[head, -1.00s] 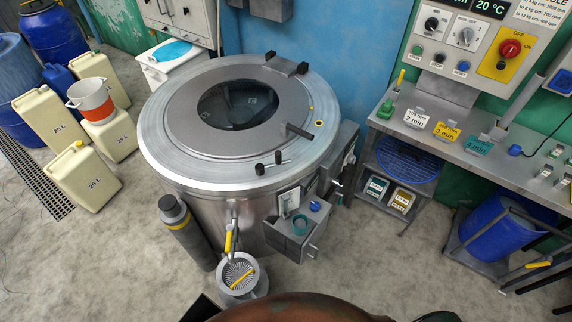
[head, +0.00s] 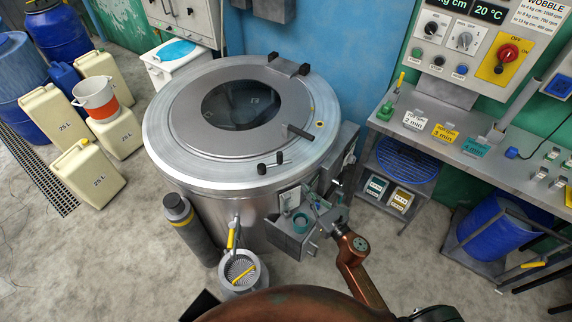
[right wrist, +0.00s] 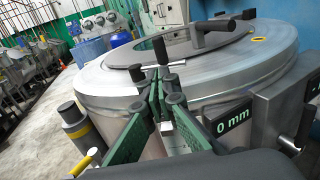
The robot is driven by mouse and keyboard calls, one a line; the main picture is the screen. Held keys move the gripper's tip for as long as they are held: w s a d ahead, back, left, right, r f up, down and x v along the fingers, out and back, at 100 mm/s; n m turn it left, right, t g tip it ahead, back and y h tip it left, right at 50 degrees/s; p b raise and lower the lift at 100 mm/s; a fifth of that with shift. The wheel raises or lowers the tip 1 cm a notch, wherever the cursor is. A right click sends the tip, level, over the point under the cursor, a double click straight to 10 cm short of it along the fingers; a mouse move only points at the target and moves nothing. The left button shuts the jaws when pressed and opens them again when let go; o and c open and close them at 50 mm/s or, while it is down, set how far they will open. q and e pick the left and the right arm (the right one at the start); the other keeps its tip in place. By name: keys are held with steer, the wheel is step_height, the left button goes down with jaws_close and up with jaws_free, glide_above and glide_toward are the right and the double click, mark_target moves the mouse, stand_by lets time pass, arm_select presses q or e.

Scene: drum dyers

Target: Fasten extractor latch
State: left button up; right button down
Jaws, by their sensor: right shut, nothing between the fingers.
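The steel extractor (head: 180,165) is a round drum with its ring lid (head: 190,127) lying flat on top and a dark window in the middle. The latch (head: 270,163), with two black knobs and a thin bar, sits at the lid's front edge; it also shows in the right wrist view (right wrist: 137,74). My right gripper (head: 315,202) is beside the drum's front right, near the control box, right of and apart from the latch. In the right wrist view its green fingers (right wrist: 163,82) are shut and empty, and overlap the latch area. My left gripper is not in view.
A grey control box (head: 293,238) juts from the drum's front. A grey cylinder (head: 187,225) and a drain basket (head: 240,271) stand at its front left. Cream canisters (head: 90,175) are at left. A steel bench (head: 500,160) is at right.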

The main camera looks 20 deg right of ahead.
mark_target(281, 159)
steer(key=shift+w, duration=0.15)
steer(key=x, duration=1.3)
steer(key=shift+w+f+p, duration=0.15)
steer(key=shift+w+p, duration=0.2)
steer(key=shift+w, duration=0.05)
steer(key=shift+a, duration=0.1)
